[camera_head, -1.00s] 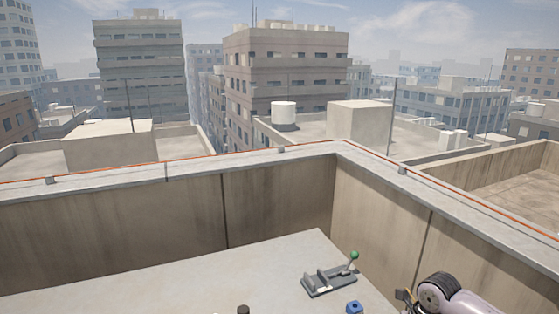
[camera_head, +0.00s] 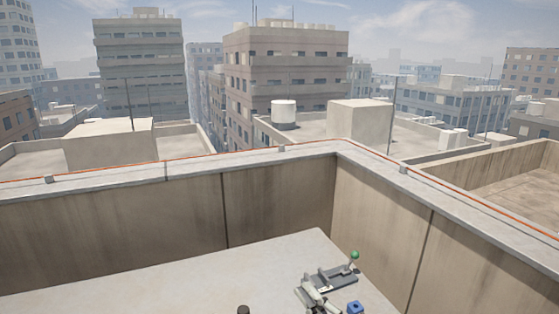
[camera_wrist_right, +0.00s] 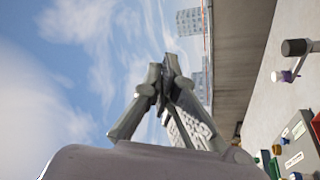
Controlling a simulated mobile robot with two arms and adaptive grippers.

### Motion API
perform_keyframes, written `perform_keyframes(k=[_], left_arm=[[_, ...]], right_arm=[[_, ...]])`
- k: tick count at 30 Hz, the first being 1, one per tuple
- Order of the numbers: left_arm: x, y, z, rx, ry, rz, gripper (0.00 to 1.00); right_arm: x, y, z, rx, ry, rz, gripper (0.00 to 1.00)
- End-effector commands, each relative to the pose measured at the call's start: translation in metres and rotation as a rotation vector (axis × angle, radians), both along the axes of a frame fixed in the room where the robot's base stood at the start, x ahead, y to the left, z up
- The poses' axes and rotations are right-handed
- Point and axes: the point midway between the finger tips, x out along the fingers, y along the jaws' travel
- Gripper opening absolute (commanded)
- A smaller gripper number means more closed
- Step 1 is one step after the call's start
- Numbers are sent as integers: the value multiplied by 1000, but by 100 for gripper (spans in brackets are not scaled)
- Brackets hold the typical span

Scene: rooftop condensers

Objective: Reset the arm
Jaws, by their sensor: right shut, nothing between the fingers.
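My right gripper (camera_head: 313,291) shows at the bottom of the head view, in front of the left part of a grey lever device. Its fingertips meet in the right wrist view (camera_wrist_right: 165,82); it is shut and empty, with sky and buildings behind it. The device has a flat grey base (camera_head: 340,275) and a short lever with a green knob (camera_head: 354,255), tilted slightly right. The gripper hides part of the base; I cannot tell whether they touch. My left gripper is in neither view.
The pale tabletop (camera_head: 200,280) is mostly clear to the left. A blue block (camera_head: 354,307) and a dark cylinder top (camera_head: 243,309) show at the bottom edge. A concrete parapet (camera_head: 280,205) stands behind. The wrist view shows a panel with coloured buttons (camera_wrist_right: 295,155) and a dark-ended handle (camera_wrist_right: 297,47).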

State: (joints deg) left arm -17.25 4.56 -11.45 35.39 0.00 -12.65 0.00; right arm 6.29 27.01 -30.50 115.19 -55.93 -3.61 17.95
Motion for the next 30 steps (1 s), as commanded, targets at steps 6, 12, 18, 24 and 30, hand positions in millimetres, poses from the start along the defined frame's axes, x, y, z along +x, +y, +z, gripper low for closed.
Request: perform_keyframes(k=[6,12,18,24,30], left_arm=[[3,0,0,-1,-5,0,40],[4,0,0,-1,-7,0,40],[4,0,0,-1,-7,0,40],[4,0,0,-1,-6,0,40],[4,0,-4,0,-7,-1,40]], right_arm=[[-11,-95,-57,338,409,-435,0],[-83,-148,-152,489,891,-740,0],[-166,-156,-208,518,1267,-877,0],[-236,-149,-233,503,1546,-930,0],[-265,-143,-266,478,1687,-948,0]])
